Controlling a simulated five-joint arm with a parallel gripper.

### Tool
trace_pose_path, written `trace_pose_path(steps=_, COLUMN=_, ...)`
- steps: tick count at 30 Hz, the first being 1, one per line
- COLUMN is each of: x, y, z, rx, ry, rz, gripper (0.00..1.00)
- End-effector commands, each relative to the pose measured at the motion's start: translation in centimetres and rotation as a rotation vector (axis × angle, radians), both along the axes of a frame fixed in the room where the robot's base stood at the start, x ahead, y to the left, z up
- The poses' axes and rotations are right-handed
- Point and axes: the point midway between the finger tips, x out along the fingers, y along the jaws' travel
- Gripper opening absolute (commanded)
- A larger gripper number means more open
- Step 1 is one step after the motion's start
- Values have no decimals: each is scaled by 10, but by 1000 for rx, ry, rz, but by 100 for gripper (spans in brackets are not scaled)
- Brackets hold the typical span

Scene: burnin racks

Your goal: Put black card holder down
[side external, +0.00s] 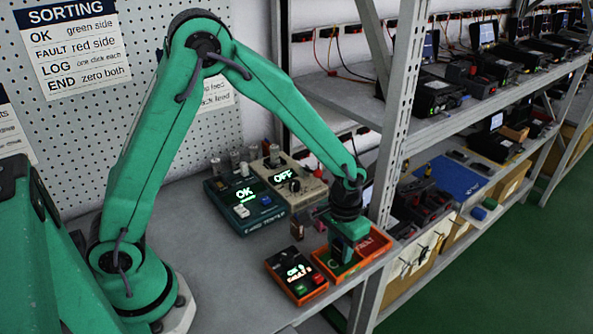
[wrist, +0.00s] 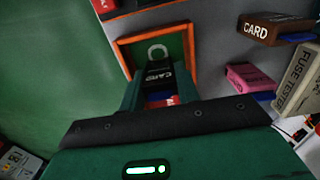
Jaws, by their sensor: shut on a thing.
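My gripper (wrist: 160,88) is shut on the black card holder (wrist: 158,72), which shows white CARD lettering and a red and blue end between the fingers in the wrist view. Just beyond the holder is an orange-rimmed tray (wrist: 193,52) with a green floor and a pale round mark. In the side view my gripper (side external: 343,262) points down at the green-floored tray (side external: 319,259), at the bench's front edge. The holder is hard to make out there. I cannot tell whether it touches the tray floor.
A red FAULT tray (side external: 376,243) adjoins the green one. A black counter box (side external: 296,276) with OK and FAULT displays stands to its left. Two testers (side external: 243,207) stand behind. A brown card holder (wrist: 270,30) and a pink one (wrist: 250,80) lie nearby. A shelf post (side external: 398,110) rises close by.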

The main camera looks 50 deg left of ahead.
Motion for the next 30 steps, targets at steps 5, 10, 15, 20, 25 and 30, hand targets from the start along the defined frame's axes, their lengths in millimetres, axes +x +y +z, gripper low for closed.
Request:
trace_pose_path(steps=5, x=0, y=0, z=-1, rx=0, ry=1, rz=0, gripper=7)
trace_pose_path(steps=10, x=0, y=0, z=-3, rx=0, ry=0, rz=0, gripper=46)
trace_pose_path(steps=15, x=0, y=0, z=-3, rx=0, ry=0, rz=0, gripper=54)
trace_pose_path(steps=20, x=0, y=0, z=-2, rx=0, ry=0, rz=0, gripper=54)
trace_pose_path(steps=25, x=0, y=0, z=3, rx=0, ry=-1, rz=0, gripper=54)
trace_pose_path(steps=30, x=1, y=0, z=16, rx=-1, ry=-3, rz=0, gripper=54)
